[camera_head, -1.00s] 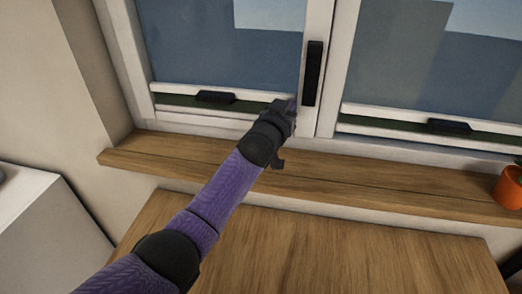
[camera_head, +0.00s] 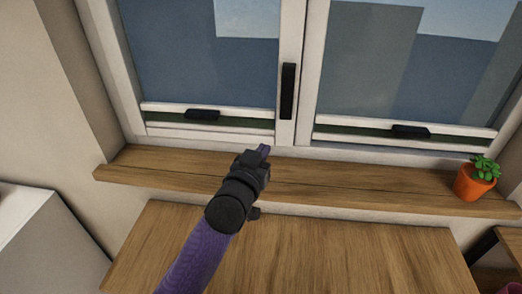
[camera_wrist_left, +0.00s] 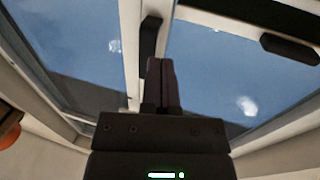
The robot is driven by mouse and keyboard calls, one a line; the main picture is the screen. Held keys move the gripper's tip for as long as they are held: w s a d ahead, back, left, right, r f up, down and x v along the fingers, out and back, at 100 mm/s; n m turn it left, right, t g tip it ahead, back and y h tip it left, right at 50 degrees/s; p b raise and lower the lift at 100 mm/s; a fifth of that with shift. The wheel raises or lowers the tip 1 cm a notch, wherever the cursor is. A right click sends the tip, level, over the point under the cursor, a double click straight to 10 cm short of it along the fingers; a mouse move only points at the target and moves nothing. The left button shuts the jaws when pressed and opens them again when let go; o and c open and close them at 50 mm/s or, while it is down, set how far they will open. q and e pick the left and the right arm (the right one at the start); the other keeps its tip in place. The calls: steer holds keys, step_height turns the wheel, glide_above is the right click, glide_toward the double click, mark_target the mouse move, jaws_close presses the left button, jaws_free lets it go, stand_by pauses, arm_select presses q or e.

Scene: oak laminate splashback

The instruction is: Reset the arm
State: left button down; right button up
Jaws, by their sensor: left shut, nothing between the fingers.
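My left gripper (camera_head: 264,150) is above the wooden window sill, in front of and below the window's central upright. In the left wrist view its two fingers (camera_wrist_left: 162,84) are together with nothing between them. The black vertical window handle (camera_head: 288,91) is on the central upright, above and apart from the fingertips in the head view. The handle (camera_wrist_left: 150,40) also shows in the left wrist view, partly behind the fingers. My right gripper is in neither view.
The wooden sill (camera_head: 340,182) runs under the window. A small green plant in an orange pot (camera_head: 474,184) stands at its right end. Black latches (camera_head: 202,114) and (camera_head: 411,131) sit on the lower rails. A wooden tabletop (camera_head: 330,250) is clear below. A white cabinet (camera_head: 30,235) is at left.

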arm_select(q)
steer(key=s+a+f+n+g+y, duration=0.2)
steer(key=s+a+f+g+y, duration=0.35)
steer(key=s+f, duration=0.8)
steer(key=s+a+f+g, duration=0.1)
steer(key=s+a+g, duration=0.25)
steer(key=s, duration=0.55)
steer(key=s+a+f+g, duration=0.1)
steer(key=s+a+g, duration=0.3)
steer(key=s, duration=0.5)
steer(key=s+f+g+b, duration=0.1)
steer(key=s+f+g, duration=0.25)
steer(key=f, duration=1.55)
steer(key=s+a+f+m+b, duration=0.1)
steer(key=s+a+f, duration=0.1)
steer(key=s+f, duration=0.9)
steer(key=s, duration=0.2)
steer(key=shift+s+f, duration=0.3)
steer(key=shift+f, duration=0.1)
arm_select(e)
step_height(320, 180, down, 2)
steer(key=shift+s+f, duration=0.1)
arm_select(q)
steer(key=shift+a, duration=0.15)
